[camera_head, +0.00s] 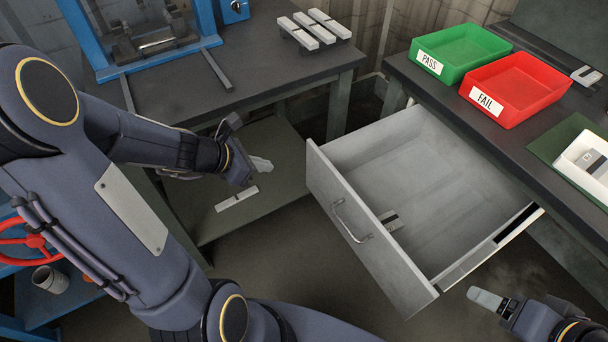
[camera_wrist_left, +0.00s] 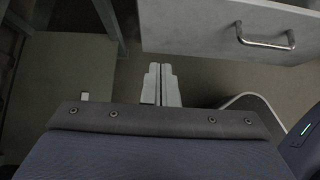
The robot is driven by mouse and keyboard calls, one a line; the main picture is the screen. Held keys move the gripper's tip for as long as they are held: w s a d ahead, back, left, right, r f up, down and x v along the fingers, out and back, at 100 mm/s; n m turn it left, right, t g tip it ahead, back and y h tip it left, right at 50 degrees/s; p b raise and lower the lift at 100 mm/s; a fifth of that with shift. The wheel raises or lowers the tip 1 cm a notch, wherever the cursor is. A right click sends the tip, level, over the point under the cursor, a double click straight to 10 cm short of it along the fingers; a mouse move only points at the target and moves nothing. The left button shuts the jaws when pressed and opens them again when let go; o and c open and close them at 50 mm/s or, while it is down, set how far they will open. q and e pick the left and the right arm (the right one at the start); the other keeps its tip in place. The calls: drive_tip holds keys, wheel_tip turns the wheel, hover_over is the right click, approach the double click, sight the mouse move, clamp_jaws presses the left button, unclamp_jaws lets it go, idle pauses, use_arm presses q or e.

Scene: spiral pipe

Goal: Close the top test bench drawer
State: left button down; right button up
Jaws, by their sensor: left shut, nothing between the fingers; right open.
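The top test bench drawer (camera_head: 365,235) is pulled far out from under the bench on the right in the head view. Its grey front has a metal bar handle (camera_head: 351,222). A small grey object (camera_head: 390,220) lies inside it. My left gripper (camera_head: 262,165) is shut and empty, to the left of the drawer front and apart from it. In the left wrist view its closed fingers (camera_wrist_left: 161,84) show below and left of the drawer front (camera_wrist_left: 190,25) and handle (camera_wrist_left: 265,40). My right gripper (camera_head: 486,299) is at the lower right, beside the drawer's near side; it is open.
The bench (camera_head: 470,120) bears a green PASS tray (camera_head: 460,50), a red FAIL tray (camera_head: 515,88) and a white box (camera_head: 585,165). A second table (camera_head: 270,75) with a blue press frame (camera_head: 88,40) stands left. Open floor lies before the drawer.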

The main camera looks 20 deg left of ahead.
use_arm(q)
drive_tip(key=b, duration=0.4)
approach(314, 166)
wheel_tip(314, 166, down, 4)
drive_tip(key=w+d, duration=0.2)
drive_tip(key=shift+w, duration=0.4)
drive_tip(key=shift+w+d, duration=0.2)
drive_tip(key=shift+w, duration=0.25)
use_arm(e)
drive_tip(key=shift+f, duration=1.95)
